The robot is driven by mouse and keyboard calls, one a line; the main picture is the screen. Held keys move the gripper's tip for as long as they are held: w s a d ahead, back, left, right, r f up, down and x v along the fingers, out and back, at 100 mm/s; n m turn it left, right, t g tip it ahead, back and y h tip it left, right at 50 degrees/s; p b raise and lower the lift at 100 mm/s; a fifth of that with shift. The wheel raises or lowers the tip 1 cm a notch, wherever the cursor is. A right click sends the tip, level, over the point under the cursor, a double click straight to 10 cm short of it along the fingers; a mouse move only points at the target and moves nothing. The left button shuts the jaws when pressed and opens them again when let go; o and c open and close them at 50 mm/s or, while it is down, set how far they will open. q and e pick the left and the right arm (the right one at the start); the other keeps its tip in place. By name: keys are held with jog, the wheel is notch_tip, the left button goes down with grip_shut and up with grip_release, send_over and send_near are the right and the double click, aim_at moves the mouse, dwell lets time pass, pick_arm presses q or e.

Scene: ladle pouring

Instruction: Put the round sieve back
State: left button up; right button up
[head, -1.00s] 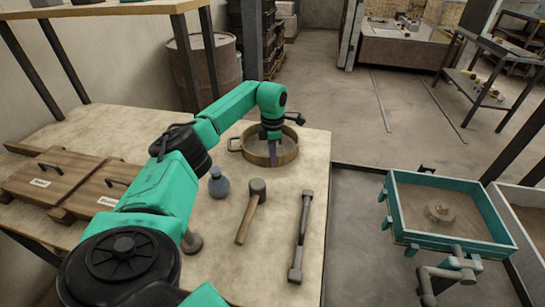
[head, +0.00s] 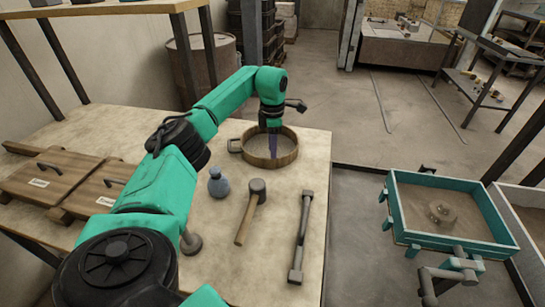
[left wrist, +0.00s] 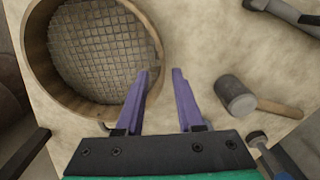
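The round sieve (head: 286,158), with a wooden rim and a wire mesh, sits on the pale worktable near its far edge. It has a side handle at its left. In the left wrist view the sieve (left wrist: 95,55) fills the upper left. My left gripper (head: 272,150) points down above the sieve in the head view. In the left wrist view its purple fingers (left wrist: 164,72) are apart with nothing held between them. One finger overlaps the sieve's rim in the picture; contact cannot be told. My right gripper is not in view.
A mallet (head: 252,210), a blue-grey bottle (head: 218,184) and a long metal tool (head: 301,236) lie or stand nearer on the table. Wooden lidded boxes (head: 48,180) are at the left. A teal-edged sand tray (head: 401,214) stands at the right, across a floor gap.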

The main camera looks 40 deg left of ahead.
pick_arm(q)
notch_tip(320, 180, up, 8)
jog(key=shift+f, duration=0.2)
dwell(0.3)
